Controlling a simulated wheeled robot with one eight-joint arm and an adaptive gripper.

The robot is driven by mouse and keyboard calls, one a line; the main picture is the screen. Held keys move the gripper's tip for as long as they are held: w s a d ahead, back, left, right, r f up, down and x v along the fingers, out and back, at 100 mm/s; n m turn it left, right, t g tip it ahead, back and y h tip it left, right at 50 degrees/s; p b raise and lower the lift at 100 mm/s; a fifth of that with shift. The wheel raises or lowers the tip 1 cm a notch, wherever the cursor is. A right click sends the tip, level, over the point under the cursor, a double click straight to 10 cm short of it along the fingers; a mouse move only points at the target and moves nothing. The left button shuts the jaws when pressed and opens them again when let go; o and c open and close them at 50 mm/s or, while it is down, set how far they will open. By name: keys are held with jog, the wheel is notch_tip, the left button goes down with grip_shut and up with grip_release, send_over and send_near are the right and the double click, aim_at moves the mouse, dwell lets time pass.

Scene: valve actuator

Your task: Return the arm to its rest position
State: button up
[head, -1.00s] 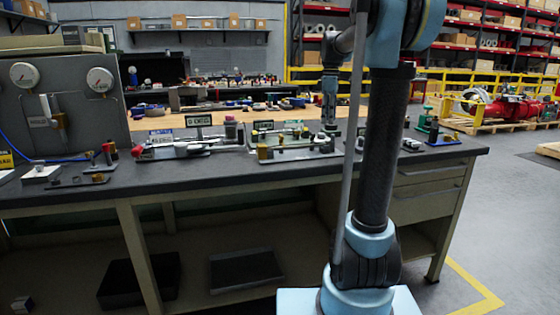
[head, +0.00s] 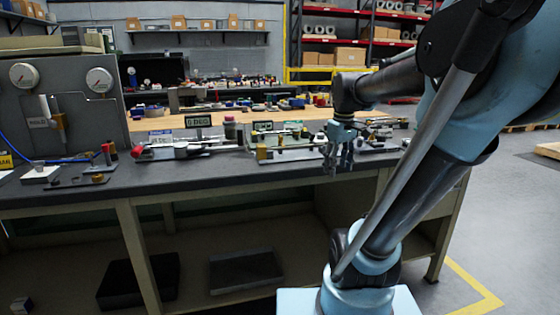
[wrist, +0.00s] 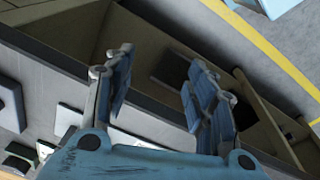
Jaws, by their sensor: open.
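Beyond the fingers the wrist view shows the bench edge, the shelf space below and the floor. My arm leans to the right and covers the right end of the bench in the head view.
Valve devices (head: 188,148) with a small display (head: 198,120) stand on the bench left of my gripper. A gauge panel (head: 65,105) stands at the left. Dark bins (head: 245,270) lie on the lower shelf. The floor at the right (head: 515,210) is clear.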

jog(key=s+f+m, duration=0.6)
jog(key=s+f, duration=0.7)
jog(key=f, duration=0.3)
jog(key=shift+s+t, duration=0.35)
jog(key=shift+t, duration=0.05)
jog(key=shift+w+f, duration=0.15)
jog(key=shift+w, duration=0.35)
